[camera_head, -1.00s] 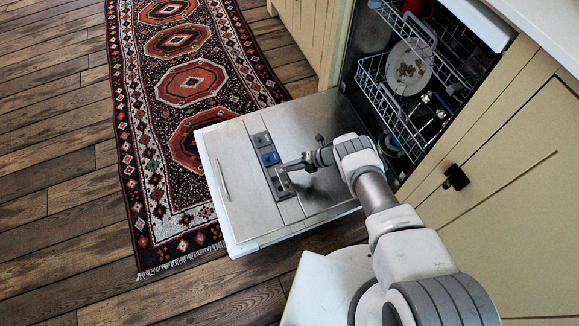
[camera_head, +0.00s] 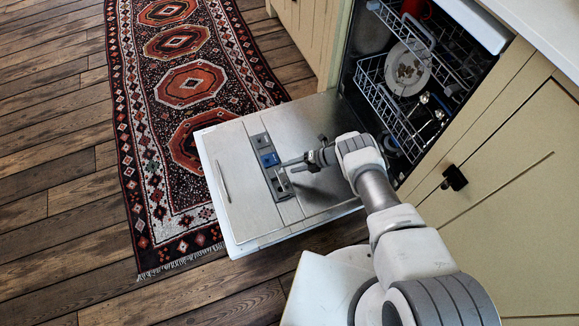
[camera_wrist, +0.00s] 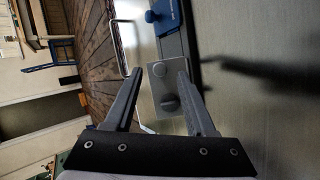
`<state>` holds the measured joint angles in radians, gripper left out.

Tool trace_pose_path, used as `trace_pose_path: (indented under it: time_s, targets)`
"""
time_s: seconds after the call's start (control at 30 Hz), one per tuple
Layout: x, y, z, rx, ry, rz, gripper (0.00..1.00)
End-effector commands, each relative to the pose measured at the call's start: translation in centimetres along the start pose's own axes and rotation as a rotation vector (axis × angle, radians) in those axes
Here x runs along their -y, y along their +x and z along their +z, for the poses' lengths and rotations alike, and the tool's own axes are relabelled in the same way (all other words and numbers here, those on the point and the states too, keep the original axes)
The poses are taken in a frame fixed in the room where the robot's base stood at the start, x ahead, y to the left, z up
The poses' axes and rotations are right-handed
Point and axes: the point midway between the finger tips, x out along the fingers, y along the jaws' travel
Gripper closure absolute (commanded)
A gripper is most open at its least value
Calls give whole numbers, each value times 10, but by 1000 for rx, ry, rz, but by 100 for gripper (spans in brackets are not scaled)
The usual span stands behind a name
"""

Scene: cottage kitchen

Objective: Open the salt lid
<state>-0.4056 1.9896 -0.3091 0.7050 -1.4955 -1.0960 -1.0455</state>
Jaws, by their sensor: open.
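The dispenser strip (camera_head: 258,148) is set into the inner face of the lowered dishwasher door. It has a blue part (camera_head: 270,159) and a grey plate at its near end. In the wrist view the grey plate (camera_wrist: 151,90) carries two round grey caps, an upper one (camera_wrist: 158,70) and a slotted lower one (camera_wrist: 169,103). A blue knob (camera_wrist: 152,17) lies beyond them. I cannot tell for sure which is the salt lid. My gripper (camera_head: 287,166) is open and empty. In the wrist view its fingers (camera_wrist: 159,69) appear on either side of the caps; contact cannot be told.
The open dishwasher door (camera_head: 235,186) is flat and otherwise clear. The lower rack (camera_head: 385,110) holds a plate (camera_head: 408,68) and cutlery behind my arm. A cabinet with a dark knob (camera_head: 455,178) stands at right. A patterned rug (camera_head: 190,84) lies on the floor.

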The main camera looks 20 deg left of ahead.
Motion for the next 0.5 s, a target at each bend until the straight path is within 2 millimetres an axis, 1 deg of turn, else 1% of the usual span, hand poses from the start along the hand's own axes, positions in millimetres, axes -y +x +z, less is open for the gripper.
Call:
trace_pose_path:
  time_s: [0.03, 0.3, 0.5]
  targets:
    - [-4, -14, 1, 2, 3, 0, 45]
    - [-4, -80, 1, 2, 3, 0, 45]
    - [-3, -124, 0, 2, 3, 0, 45]
